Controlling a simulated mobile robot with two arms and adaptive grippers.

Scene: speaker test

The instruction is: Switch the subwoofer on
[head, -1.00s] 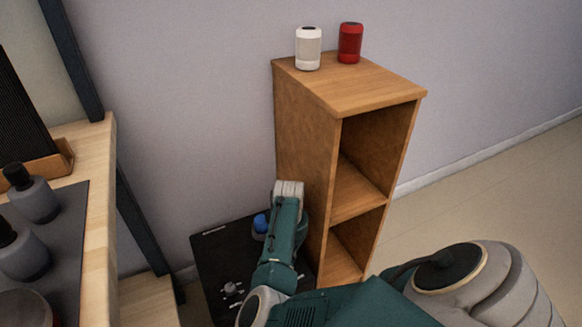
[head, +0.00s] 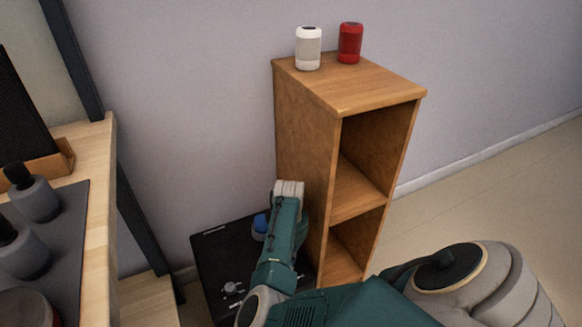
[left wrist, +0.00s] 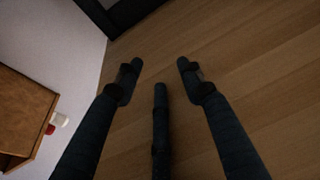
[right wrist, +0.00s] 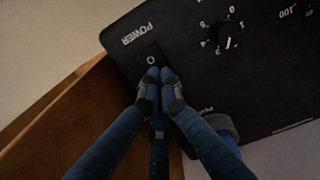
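The subwoofer (head: 215,258) is a black box low beside the wooden shelf, partly covered by my right arm in the head view. In the right wrist view its black panel (right wrist: 185,30) carries a POWER label and a black rocker switch (right wrist: 151,57) with a round mark. My right gripper (right wrist: 167,76) is shut and empty, its fingertips together at the near edge of the switch. I cannot tell whether they touch it. Its fingers are hidden in the head view.
A wooden shelf (head: 305,130) stands close to the right of my right forearm, with a white speaker (head: 308,48) and a red speaker (head: 350,43) on top. A blue part (right wrist: 222,126) and a dial (right wrist: 228,40) are near the gripper. A table (head: 98,200) stands left.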

